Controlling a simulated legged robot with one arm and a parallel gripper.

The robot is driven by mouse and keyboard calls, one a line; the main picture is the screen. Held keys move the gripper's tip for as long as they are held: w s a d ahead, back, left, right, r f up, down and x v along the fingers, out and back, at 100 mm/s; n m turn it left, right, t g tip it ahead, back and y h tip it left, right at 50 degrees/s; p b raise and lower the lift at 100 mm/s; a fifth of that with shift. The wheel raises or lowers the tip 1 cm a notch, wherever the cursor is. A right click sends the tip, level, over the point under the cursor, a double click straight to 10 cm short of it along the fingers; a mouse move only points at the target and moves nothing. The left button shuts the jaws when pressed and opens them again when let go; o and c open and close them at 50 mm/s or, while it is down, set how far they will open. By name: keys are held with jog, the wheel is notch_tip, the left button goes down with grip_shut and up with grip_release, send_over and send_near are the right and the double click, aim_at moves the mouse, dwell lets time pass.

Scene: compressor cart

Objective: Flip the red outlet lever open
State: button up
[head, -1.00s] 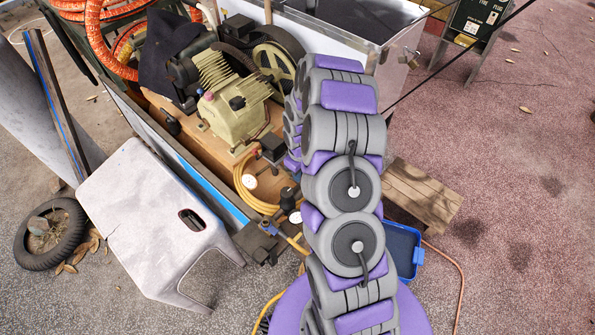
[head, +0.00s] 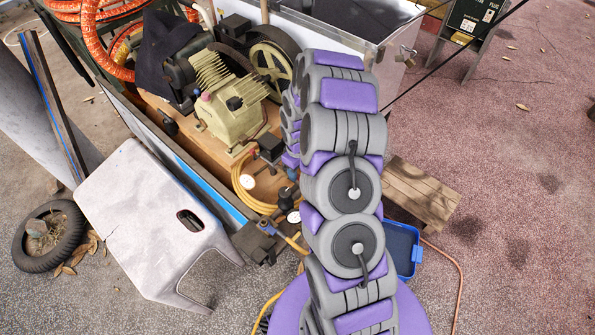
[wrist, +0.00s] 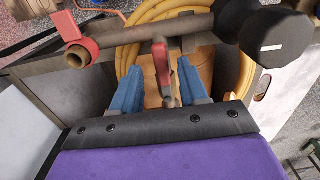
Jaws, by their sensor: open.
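A red lever (wrist: 162,62) stands upright in the wrist view, on a horizontal pipe (wrist: 190,27). My gripper (wrist: 158,85) is open, with one blue finger on each side of the lever. Whether either finger touches it I cannot tell. A second red handle (wrist: 76,32) sits on the pipe's open left end. In the head view my arm covers most of the gripper, and I cannot make out the lever there.
A black cylinder with a white label (wrist: 270,42) sits at the pipe's right. A yellow hose coil (wrist: 140,22) lies behind.

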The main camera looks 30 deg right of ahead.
notch_tip(320, 180, up, 16)
jog(key=p, duration=0.2)
jog(key=shift+f, duration=0.15)
jog(key=shift+w, duration=0.1)
jog(key=s+a+r+m, duration=0.1)
jog(key=s+a+r, duration=0.9)
jog(key=s+r, duration=0.2)
jog(key=s+a+r+m+g, duration=0.1)
jog(key=s+a+r, duration=0.1)
jog(key=s, duration=0.8)
jog(key=s+a+r+m, duration=0.2)
jog(key=s+a, duration=0.1)
jog(key=s, duration=0.8)
jog(key=shift+a+r+g, duration=0.3)
jog(key=shift+r+g, duration=0.05)
jog(key=shift+g, duration=0.05)
jog(key=shift+a, duration=0.1)
